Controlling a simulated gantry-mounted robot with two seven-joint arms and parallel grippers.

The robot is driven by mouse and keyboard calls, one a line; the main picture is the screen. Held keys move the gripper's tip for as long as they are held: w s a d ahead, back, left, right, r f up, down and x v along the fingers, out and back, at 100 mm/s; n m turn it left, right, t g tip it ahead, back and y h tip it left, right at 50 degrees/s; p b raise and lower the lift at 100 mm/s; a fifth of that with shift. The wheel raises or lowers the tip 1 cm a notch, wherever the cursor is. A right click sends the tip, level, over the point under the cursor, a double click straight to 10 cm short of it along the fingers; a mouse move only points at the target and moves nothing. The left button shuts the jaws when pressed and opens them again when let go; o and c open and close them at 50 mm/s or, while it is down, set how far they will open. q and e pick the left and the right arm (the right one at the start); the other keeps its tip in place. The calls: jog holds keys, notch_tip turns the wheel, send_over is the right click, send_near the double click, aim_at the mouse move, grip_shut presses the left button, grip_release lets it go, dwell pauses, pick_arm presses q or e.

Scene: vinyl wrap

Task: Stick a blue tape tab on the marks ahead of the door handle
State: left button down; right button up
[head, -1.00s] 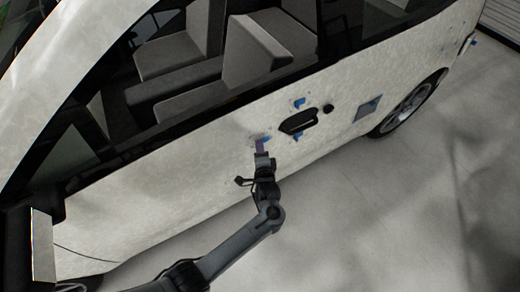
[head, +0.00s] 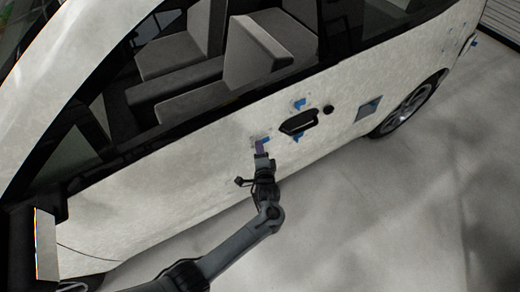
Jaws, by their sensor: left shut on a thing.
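The white car's door handle (head: 299,121) is a dark bar on the door, with a round black spot to its right. Blue tape tabs sit around it, one above (head: 299,104) and one just below, partly hidden. Ahead of the handle, to its left, a small blue tab (head: 265,140) shows at the door surface, by faint marks. My left gripper (head: 261,155) points up at this spot, shut on a small purplish piece at its tip. Whether the blue tab touches the door or the gripper's piece I cannot tell. My right gripper is not in view.
A grey-blue square panel (head: 369,109) is on the body ahead of the rear wheel (head: 408,108). The side mirror (head: 45,245) stands out at lower left. Open grey floor (head: 390,220) lies beside the car.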

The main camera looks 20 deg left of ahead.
pick_arm(q)
jog(key=shift+w+a+f, duration=0.15)
jog(key=shift+w+a, duration=0.35)
jog(key=shift+a, duration=0.15)
dwell(0.8)
dwell(1.4)
jog(key=c, duration=0.9)
grip_release()
